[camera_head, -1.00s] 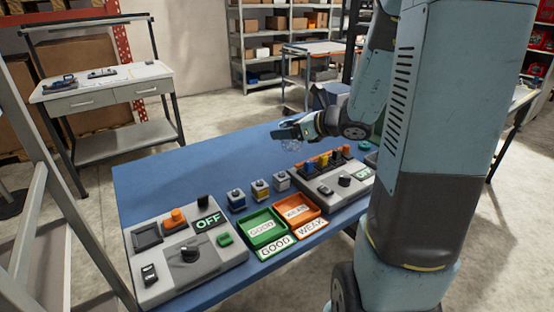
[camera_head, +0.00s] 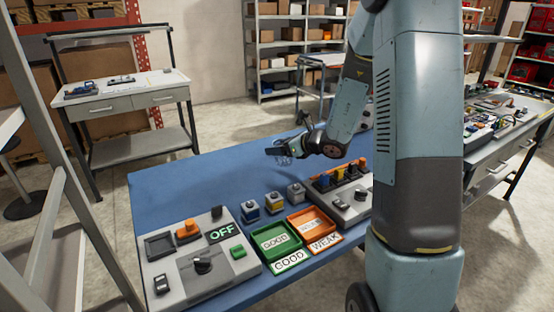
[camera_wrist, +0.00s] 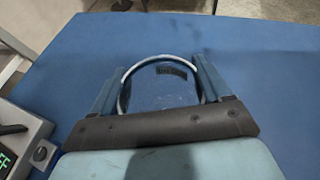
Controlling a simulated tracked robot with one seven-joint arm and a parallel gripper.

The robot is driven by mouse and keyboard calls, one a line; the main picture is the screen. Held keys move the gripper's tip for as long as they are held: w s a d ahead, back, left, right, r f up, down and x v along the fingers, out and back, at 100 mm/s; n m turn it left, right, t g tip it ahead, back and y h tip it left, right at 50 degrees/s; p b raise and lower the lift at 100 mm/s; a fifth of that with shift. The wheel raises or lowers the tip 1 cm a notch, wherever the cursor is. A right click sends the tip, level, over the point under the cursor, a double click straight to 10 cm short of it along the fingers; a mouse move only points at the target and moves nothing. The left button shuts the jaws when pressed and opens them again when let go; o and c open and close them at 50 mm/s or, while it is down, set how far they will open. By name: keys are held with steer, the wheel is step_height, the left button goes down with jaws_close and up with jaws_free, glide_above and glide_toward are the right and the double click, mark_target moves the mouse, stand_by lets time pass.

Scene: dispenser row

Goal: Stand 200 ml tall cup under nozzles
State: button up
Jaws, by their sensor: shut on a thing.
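A clear, see-through cup (camera_wrist: 160,92) with a pale round rim and a small dark label sits between the two fingers of my gripper (camera_wrist: 157,85) in the wrist view. My gripper is shut on it. In the head view my gripper (camera_head: 277,151) holds the cup (camera_head: 284,160), faint and hard to make out, over the far part of the blue table (camera_head: 190,181). I cannot tell whether its base touches the table. I cannot make out any nozzles for certain.
A second panel (camera_head: 350,204) with coloured parts is at the right. The table's far left is clear.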

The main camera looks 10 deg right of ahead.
steer(key=shift+w+a+f, duration=0.2)
steer(key=shift+w+f, duration=0.3)
steer(key=shift+f, duration=0.15)
steer(key=shift+w+a+f, duration=0.15)
steer(key=shift+w+f, duration=0.3)
steer(key=shift+f, duration=0.2)
steer(key=shift+w+f, duration=0.1)
steer(key=shift+f, duration=1.5)
steer(key=shift+f, duration=0.15)
steer(key=o, duration=1)
